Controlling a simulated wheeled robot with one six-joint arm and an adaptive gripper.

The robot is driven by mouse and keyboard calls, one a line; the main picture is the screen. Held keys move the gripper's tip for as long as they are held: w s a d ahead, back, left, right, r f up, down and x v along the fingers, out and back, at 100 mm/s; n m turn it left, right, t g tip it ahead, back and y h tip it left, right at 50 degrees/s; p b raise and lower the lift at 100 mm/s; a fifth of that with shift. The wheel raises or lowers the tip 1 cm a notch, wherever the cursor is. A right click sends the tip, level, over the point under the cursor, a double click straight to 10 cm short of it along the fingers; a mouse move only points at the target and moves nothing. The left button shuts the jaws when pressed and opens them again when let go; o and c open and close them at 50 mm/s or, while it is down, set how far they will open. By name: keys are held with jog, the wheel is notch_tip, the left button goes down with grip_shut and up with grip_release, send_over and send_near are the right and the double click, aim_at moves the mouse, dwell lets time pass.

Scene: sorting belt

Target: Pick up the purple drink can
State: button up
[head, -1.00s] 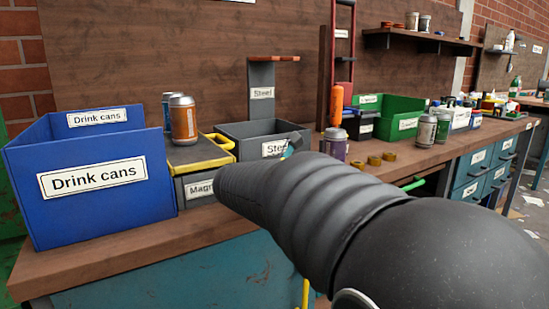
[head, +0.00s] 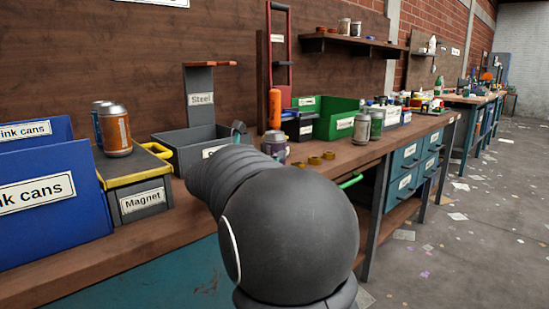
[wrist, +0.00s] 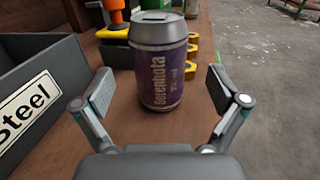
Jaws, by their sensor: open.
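The purple drink can (wrist: 160,75) stands upright on the wooden bench, centred ahead of my gripper (wrist: 160,98) in the wrist view. My gripper is open, with one finger to the left of the can and one to the right, both apart from it. The can is a little beyond the fingertips. In the head view the purple can (head: 273,146) shows just past my arm, which hides its lower part.
The grey Steel bin (wrist: 35,90) is close on the left. Brass-coloured rings (head: 314,159) lie right of the can. An orange can (head: 115,131) stands on the Magnet box (head: 145,202) beside the blue Drink cans bin (head: 45,235). Floor is open at right.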

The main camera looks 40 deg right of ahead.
jog(key=x, duration=0.5)
jog(key=shift+w, duration=0.1)
jog(key=c, duration=0.9)
